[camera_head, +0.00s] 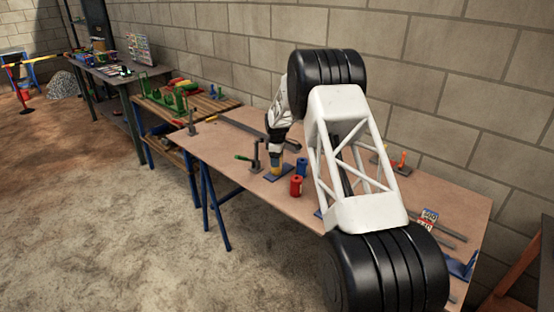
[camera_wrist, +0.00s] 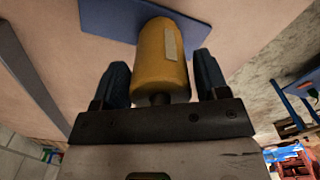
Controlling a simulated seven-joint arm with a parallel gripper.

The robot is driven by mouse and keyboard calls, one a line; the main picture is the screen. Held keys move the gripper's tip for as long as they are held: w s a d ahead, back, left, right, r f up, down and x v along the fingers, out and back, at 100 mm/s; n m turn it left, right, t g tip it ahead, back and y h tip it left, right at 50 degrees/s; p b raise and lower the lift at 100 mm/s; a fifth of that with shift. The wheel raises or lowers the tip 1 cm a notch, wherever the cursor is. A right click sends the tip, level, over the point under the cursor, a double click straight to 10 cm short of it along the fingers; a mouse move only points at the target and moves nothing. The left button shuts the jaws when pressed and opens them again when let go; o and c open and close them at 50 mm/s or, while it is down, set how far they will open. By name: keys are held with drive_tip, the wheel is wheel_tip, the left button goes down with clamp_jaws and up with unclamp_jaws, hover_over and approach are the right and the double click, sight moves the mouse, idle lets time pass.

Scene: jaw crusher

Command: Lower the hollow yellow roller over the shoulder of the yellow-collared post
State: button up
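The yellow roller (camera_wrist: 160,55), with a pale strip on its side, stands upright at the blue base plate (camera_wrist: 105,22) in the wrist view. A dark stub (camera_wrist: 158,99) shows at its near end, apparently the post's top. The post's yellow collar and shoulder are hidden, so I cannot tell how the roller's lower end sits. My gripper (camera_wrist: 163,70) has one dark finger on each side of the roller, with a narrow gap at both sides, so it looks open around it. In the head view my gripper (camera_head: 276,156) is over the roller (camera_head: 275,170), small and partly covered.
A red cylinder (camera_head: 296,186) and a blue cylinder (camera_head: 302,167) stand close to the right of the plate. A clamp-like fixture with a green handle (camera_head: 242,158) stands to the left. Orange-topped posts (camera_head: 402,158) are farther right. The table's (camera_head: 225,150) front left is clear.

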drive_tip(key=shift+o, duration=0.9)
drive_tip(key=shift+r, duration=3.85)
drive_tip(key=shift+r, duration=0.1)
